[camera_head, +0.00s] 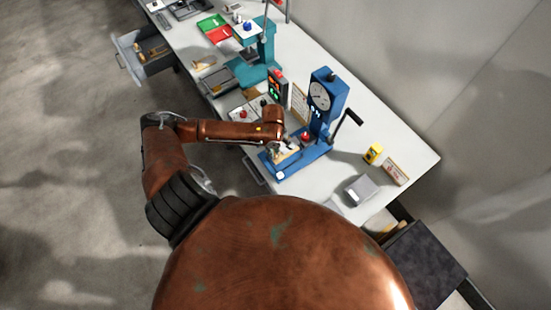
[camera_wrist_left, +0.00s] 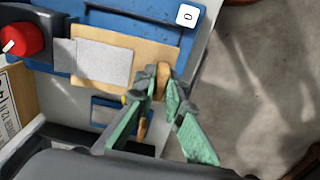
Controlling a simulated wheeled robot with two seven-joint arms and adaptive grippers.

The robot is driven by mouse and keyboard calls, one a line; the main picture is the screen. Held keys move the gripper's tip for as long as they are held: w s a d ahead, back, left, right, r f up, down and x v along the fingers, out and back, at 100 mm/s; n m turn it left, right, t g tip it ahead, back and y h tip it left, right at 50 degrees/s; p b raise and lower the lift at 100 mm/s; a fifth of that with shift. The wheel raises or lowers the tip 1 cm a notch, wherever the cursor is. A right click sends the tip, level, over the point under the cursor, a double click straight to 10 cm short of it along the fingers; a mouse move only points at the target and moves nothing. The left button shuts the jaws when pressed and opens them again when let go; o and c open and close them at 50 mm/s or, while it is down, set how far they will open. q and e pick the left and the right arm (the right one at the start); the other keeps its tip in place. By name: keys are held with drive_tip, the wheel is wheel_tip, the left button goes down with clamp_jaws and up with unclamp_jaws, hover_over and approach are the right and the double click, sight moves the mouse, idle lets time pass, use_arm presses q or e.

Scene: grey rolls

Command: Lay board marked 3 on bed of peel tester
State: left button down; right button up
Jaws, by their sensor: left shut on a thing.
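The blue peel tester (camera_head: 325,100) with a round dial stands on the white bench, and its low blue bed (camera_head: 312,155) extends toward the front left. The bed also shows in the left wrist view (camera_wrist_left: 140,17). A tan board (camera_wrist_left: 150,53) with a grey patch lies at or just over the bed; I cannot tell whether it rests fully on it. My left gripper (camera_wrist_left: 162,82), with green fingers, is shut on the board's narrow end tab. In the head view the left gripper (camera_head: 283,145) is small at the bed. No number is readable on the board. My right gripper is not in view.
A red knob (camera_wrist_left: 22,40) sits beside the board. A yellow item (camera_head: 373,153), a small box (camera_head: 394,171) and a grey block (camera_head: 361,190) stand right of the tester. A teal machine (camera_head: 260,55) stands farther back. An open drawer (camera_head: 145,52) juts out at the left.

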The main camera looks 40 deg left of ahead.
sight(276, 159)
use_arm(q)
drive_tip(key=shift+s+d+f, duration=0.15)
drive_tip(key=shift+d+f, duration=0.3)
drive_tip(key=shift+f, duration=0.05)
wheel_tip(276, 159, down, 4)
drive_tip(key=shift+d+r, duration=0.15)
drive_tip(key=shift+r, duration=0.1)
drive_tip(key=shift+w, duration=0.2)
drive_tip(key=c, duration=2)
unclamp_jaws()
drive_tip(key=shift+r, duration=0.1)
wheel_tip(276, 159, up, 12)
drive_tip(key=shift+f, duration=0.1)
